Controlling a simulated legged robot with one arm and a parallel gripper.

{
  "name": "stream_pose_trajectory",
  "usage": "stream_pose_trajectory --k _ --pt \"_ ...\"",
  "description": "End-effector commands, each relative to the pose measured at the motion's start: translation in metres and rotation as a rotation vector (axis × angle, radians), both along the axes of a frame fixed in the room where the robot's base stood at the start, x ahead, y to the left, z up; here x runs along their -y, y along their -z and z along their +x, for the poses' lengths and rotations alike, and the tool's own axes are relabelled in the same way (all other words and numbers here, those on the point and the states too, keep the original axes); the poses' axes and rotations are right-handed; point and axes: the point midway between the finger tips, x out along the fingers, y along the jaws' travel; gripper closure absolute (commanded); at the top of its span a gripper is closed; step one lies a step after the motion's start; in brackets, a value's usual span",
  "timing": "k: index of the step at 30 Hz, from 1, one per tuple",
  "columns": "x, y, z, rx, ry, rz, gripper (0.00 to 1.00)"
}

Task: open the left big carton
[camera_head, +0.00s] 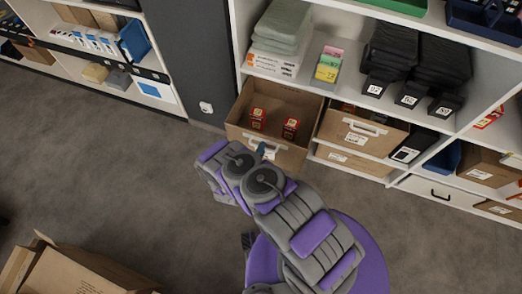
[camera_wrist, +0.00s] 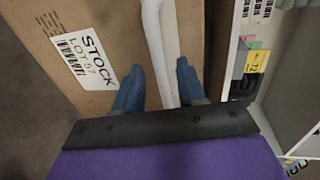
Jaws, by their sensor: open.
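The left big carton (camera_head: 236,132) is a brown box on the lower shelf, standing out past the shelf front with its open top and inside showing. Its white handle (camera_head: 271,153) is on the front face. In the wrist view the carton front (camera_wrist: 60,25) carries a "STOCK LOT 57" label, and the white handle (camera_wrist: 154,40) runs up between my fingers. My gripper (camera_wrist: 160,78) is open, with one blue finger on each side of the handle. In the head view my arm partly hides the gripper at the carton front.
Red boxes (camera_head: 257,117) stand inside the carton. A second handled carton (camera_head: 340,131) sits to its right. Shelves above hold folded cloth (camera_head: 285,22) and black bundles (camera_head: 395,45). An open carton (camera_head: 85,275) lies at lower left.

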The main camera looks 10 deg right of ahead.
Motion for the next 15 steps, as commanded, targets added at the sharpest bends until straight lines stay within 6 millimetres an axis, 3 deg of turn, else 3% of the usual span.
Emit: stream_pose_trajectory --k 8,15 --pt "-0.007 -0.003 -0.007 0.001 -0.003 0.000 0.60" --pt "-0.030 -0.013 -0.045 0.000 -0.007 0.000 0.60"
